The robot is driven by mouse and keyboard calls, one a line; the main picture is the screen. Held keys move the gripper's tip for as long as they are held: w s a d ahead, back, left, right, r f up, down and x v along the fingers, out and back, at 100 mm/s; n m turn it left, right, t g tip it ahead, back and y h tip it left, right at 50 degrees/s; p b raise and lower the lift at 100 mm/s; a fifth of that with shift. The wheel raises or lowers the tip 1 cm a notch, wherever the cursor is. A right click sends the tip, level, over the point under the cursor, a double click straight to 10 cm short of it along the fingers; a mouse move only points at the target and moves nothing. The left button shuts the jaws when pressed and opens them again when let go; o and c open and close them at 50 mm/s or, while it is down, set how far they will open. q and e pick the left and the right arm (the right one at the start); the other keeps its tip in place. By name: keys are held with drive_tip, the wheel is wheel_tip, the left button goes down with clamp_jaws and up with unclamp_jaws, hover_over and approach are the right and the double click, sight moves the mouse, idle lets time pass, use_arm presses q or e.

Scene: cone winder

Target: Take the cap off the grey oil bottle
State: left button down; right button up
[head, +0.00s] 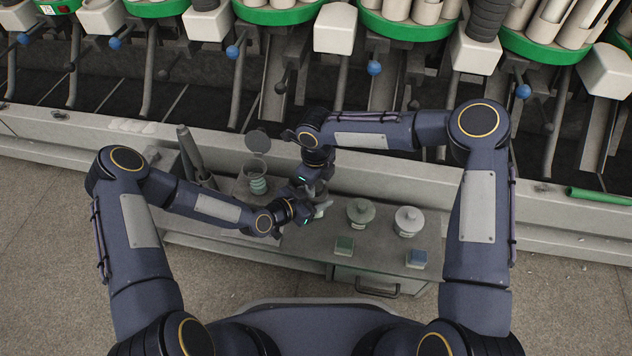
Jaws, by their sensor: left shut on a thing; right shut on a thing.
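The grey oil bottle (322,210) is mostly hidden between my two grippers, above the work surface in the middle of the head view. Only a small grey-green part of it shows. My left gripper (313,208) reaches in from the left and is shut on the bottle's body. My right gripper (319,182) comes down from above and is shut at the top of the bottle, where the cap is. The cap itself is hidden by the jaws, so I cannot tell whether it is still seated.
A green-ringed container (258,184) and dark upright cones (190,155) stand left. The winder (400,70) spans the back.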

drive_tip(key=shift+r, duration=0.2)
drive_tip(key=shift+r, duration=0.95)
drive_tip(key=shift+r, duration=2)
use_arm(q)
drive_tip(key=shift+c, duration=2.2)
unclamp_jaws()
